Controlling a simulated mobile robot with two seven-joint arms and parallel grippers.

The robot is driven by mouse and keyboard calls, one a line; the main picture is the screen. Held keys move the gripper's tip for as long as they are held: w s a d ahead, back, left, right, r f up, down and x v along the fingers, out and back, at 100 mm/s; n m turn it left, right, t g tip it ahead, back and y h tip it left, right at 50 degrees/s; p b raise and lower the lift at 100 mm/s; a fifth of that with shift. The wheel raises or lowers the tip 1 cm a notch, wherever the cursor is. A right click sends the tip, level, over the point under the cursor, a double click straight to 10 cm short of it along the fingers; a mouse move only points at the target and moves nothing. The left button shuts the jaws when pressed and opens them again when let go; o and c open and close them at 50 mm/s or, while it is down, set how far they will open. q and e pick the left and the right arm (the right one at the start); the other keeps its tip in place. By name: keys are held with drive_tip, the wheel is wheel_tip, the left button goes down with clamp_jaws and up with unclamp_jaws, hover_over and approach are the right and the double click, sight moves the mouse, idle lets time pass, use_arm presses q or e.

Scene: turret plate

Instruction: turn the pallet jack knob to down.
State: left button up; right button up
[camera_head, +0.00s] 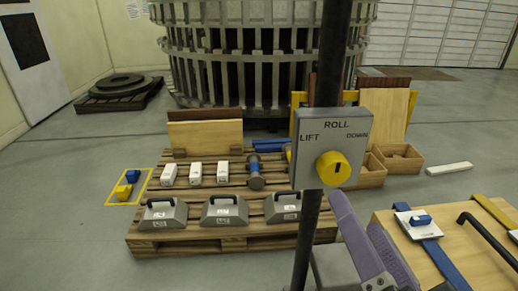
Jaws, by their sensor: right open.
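The grey control box (358,129) is mounted on a dark upright pole, right of centre. Its face is marked LIFT at left, ROLL at top and DOWN at right. The round yellow knob (328,172) sits low on the face, and its short dark mark stands nearly upright, toward ROLL. My right gripper (354,212) comes up from below with purple-grey fingers. It is open, with one fingertip just below the box and close to the knob in the picture; I see no grasp on the knob. My left gripper is out of view.
Behind the pole, a wooden pallet (196,236) carries grey handled weights, white blocks and a blue-ended roller. Wooden bins (400,163) stand behind the box.

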sight(337, 174)
drive_tip(key=w, duration=0.6)
drive_tip(key=w+b, duration=0.1)
drive_tip(key=w, duration=0.2)
drive_tip(key=shift+d+f, duration=0.2)
drive_tip(key=shift+f, duration=0.15)
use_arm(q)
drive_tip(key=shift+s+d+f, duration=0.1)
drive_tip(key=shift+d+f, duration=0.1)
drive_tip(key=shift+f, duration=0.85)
use_arm(e)
drive_tip(key=shift+w, duration=0.45)
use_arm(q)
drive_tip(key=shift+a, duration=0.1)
use_arm(e)
drive_tip(key=shift+c, duration=0.4)
drive_tip(key=c, duration=1.3)
